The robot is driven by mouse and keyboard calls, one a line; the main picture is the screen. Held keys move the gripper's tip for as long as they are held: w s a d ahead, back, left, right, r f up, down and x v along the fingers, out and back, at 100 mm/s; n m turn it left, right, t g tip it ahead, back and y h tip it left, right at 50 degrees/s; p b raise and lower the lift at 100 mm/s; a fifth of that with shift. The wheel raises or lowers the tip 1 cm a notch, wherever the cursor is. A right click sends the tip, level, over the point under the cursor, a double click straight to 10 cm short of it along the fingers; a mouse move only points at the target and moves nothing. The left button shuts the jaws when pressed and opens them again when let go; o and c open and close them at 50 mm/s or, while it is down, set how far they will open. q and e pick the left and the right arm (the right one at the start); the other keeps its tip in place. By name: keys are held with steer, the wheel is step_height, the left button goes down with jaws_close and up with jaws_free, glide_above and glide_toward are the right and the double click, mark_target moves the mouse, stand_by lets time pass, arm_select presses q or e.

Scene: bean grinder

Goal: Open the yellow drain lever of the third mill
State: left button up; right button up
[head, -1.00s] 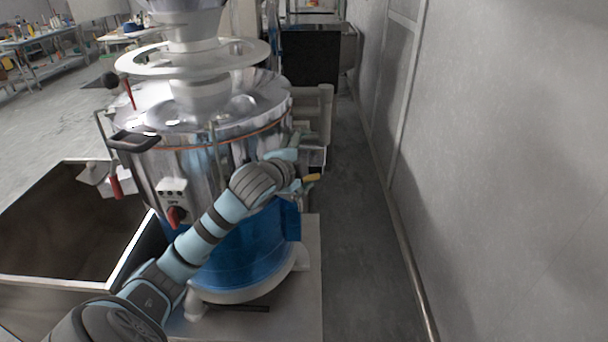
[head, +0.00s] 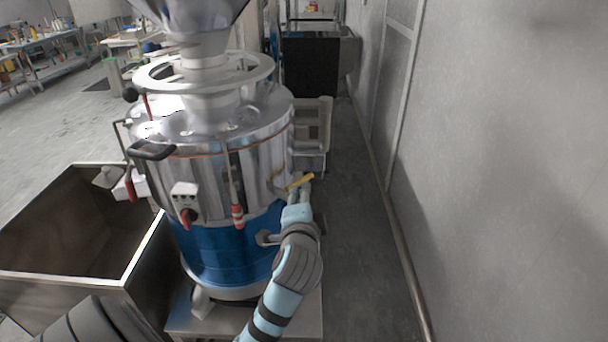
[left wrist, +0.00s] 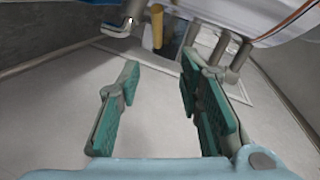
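The mill (head: 225,240) is a shiny steel drum with a blue lower part. Its yellow drain lever (head: 300,182) sticks out at the right side of the drum. My left gripper (head: 299,197) is just below and in front of the lever in the head view. In the left wrist view the lever (left wrist: 157,27) lies beyond the fingertips, roughly in line with the gap between them. The left gripper (left wrist: 160,68) is open there, with nothing between its teal finger pads. My right gripper is not in view.
A steel bin (head: 75,225) stands left of the mill. A red-handled rod (head: 237,212) hangs on the drum's front. A grey wall (head: 500,180) bounds the right, with a clear strip of floor (head: 360,250) beside the mill. In the left wrist view, metal posts stand near the lever.

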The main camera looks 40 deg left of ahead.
mark_target(304, 181)
arm_select(q)
steer(key=x, duration=0.9)
steer(key=b+x, duration=0.1)
steer(key=x, duration=0.4)
steer(key=shift+w+a+f, duration=0.1)
steer(key=shift+a+f, duration=0.25)
steer(key=shift+f, duration=0.05)
jaws_close()
